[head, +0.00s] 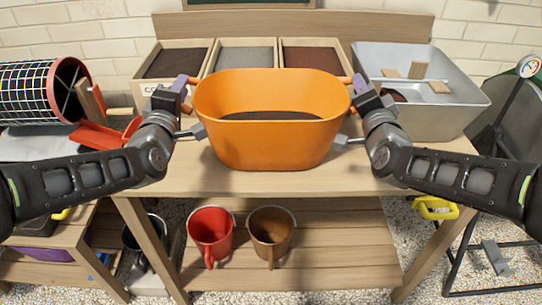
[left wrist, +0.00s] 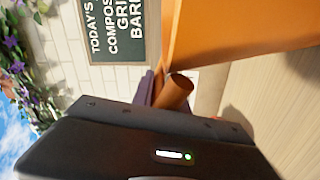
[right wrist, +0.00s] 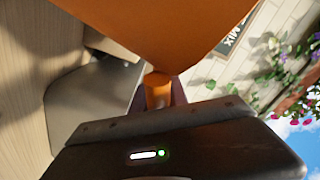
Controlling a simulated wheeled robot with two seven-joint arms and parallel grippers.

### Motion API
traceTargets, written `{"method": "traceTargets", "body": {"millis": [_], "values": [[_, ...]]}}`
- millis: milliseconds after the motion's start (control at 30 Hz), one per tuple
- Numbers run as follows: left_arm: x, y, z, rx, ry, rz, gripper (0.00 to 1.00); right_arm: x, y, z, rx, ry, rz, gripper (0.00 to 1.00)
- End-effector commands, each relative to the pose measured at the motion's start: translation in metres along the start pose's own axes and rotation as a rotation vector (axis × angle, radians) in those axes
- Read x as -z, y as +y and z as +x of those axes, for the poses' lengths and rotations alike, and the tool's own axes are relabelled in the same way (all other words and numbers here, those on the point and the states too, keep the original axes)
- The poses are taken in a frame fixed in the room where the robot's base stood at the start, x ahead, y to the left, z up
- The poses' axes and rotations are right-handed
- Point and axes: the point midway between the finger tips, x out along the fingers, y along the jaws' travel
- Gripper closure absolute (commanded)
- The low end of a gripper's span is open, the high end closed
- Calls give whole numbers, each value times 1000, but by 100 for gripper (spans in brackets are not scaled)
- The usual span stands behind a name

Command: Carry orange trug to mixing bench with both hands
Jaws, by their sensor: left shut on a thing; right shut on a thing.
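The orange trug (head: 270,145) is in the middle of the head view, over the wooden mixing bench (head: 240,185), with dark material inside it. I cannot tell whether its base touches the bench top. My left gripper (head: 184,84) is shut on the trug's left handle, which shows as an orange peg in the left wrist view (left wrist: 178,92). My right gripper (head: 357,86) is shut on the right handle, also visible in the right wrist view (right wrist: 158,90). The trug looks level.
Wooden bins (head: 170,62) of dark and grey material stand behind the trug. A grey tub (head: 455,95) is at the back right, a mesh sieve drum (head: 35,92) at the left. A red pot (head: 211,228) and a brown pot (head: 271,228) are on the lower shelf. The bench front is clear.

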Motion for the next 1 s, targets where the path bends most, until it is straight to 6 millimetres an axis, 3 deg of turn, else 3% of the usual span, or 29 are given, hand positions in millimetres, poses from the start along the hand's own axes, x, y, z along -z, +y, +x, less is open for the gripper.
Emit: {"method": "traceTargets", "body": {"millis": [67, 100, 333, 667, 1000], "values": [[-2, -6, 0, -6, 0, -2, 100, -5, 4, 0, 8, 1, -3, 100], [-2, -5, 0, 0, -1, -3, 79, -5, 3, 0, 3, -3, -3, 78], [-1, -4, 0, 0, -1, -1, 60, -4, 3, 0, 1, -2, -1, 59], [-1, -4, -3, 0, 0, 0, 59, -3, 4, 0, 0, 0, 0, 59], [-1, -3, -49, -3, 1, -1, 59, -3, 4, 0, 0, 0, 0, 59]]}}
